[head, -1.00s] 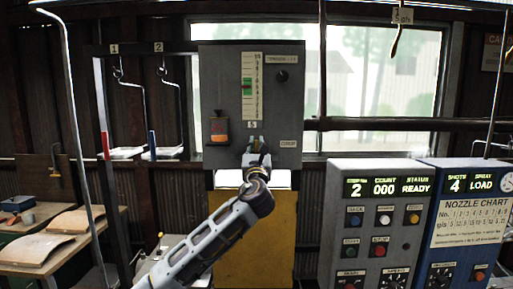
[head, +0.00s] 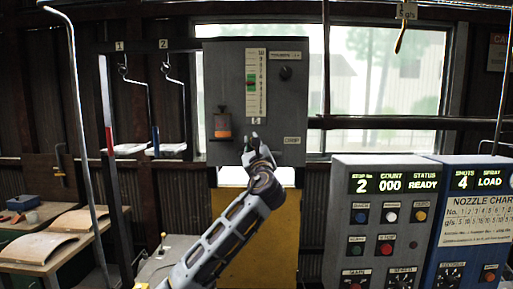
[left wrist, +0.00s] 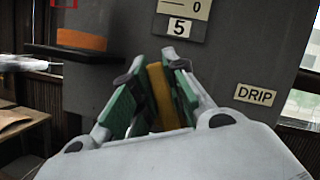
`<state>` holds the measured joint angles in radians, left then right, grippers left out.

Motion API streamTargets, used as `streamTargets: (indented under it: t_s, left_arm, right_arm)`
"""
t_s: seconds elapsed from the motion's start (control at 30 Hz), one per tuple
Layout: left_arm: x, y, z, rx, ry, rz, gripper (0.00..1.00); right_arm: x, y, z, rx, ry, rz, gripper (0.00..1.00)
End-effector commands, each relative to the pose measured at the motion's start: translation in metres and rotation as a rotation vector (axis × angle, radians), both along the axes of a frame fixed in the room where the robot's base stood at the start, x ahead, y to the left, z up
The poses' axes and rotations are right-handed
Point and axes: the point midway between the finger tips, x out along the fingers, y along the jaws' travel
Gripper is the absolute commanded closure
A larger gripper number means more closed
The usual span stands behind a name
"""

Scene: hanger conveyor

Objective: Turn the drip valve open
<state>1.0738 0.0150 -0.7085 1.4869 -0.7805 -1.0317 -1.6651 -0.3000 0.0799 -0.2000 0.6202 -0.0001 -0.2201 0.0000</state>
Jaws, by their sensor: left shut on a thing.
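The grey cabinet (head: 225,70) stands straight ahead with a tall scale (head: 255,80) on its face. My left gripper (head: 254,146) is at the cabinet's lower edge, left of this label. In the left wrist view its green-padded fingers (left wrist: 156,85) are shut on a yellow-orange piece, which looks like the drip valve's handle (left wrist: 160,92). The fingers hide most of the valve, so I cannot tell how far it is turned. My right gripper is not in view.
A small shelf on the cabinet holds an orange-banded container (head: 222,124), left of my gripper. Control boxes (head: 385,215) with displays stand at right. A workbench (head: 60,262) with curved panels is at left. Numbered hangers (head: 124,70) hang at the back left.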

Motion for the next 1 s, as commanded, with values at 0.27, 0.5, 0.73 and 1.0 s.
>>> streamTargets:
  t_s: [0.27, 0.5, 0.73, 1.0]
  left_arm:
    - [-0.0002, 0.0056, -0.0043, -0.134, 0.000, 0.001, 1.00]
    - [0.0000, 0.0075, -0.0045, -0.164, 0.001, 0.001, 1.00]
    - [0.0000, 0.0073, -0.0046, -0.164, 0.001, 0.001, 1.00]
    - [0.0000, 0.0072, -0.0045, -0.163, 0.000, 0.001, 0.62]
  right_arm:
    - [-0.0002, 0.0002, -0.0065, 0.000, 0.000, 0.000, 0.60]
    - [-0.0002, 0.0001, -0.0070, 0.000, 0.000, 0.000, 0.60]
    - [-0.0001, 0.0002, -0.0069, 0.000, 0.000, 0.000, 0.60]
    - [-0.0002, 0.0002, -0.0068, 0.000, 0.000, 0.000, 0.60]
